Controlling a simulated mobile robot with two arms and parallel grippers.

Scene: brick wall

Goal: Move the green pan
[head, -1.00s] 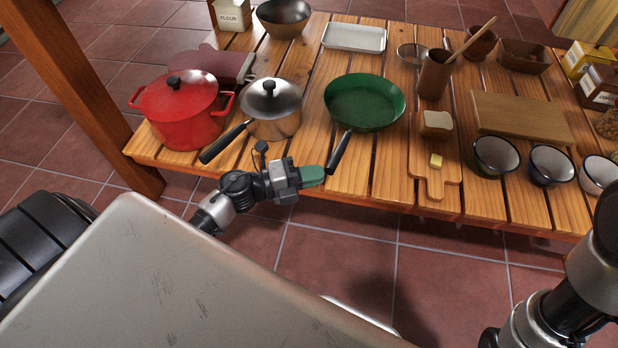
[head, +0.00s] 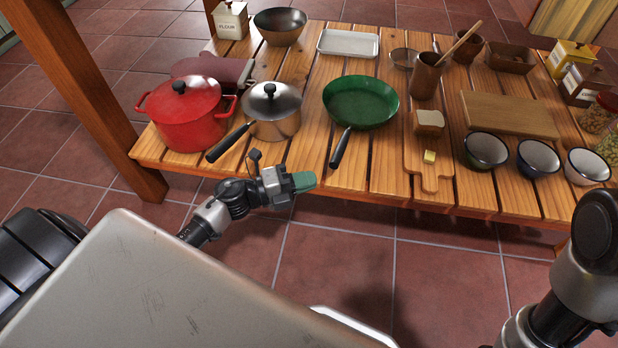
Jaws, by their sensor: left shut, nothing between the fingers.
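The green pan (head: 361,101) sits flat on the slatted wooden table, near its middle. Its black handle (head: 341,148) points toward the table's front edge. My left gripper (head: 308,181) is at the front edge, left of the end of the handle and apart from it. Its green-tipped fingers are shut and empty. My right arm shows at the lower right corner; its gripper is out of view.
A steel saucepan (head: 273,117) with a lid and black handle stands left of the pan, beside a red pot (head: 186,115). A small cutting board (head: 430,173) with bread and butter lies right of the pan. A white tray (head: 348,43) is behind.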

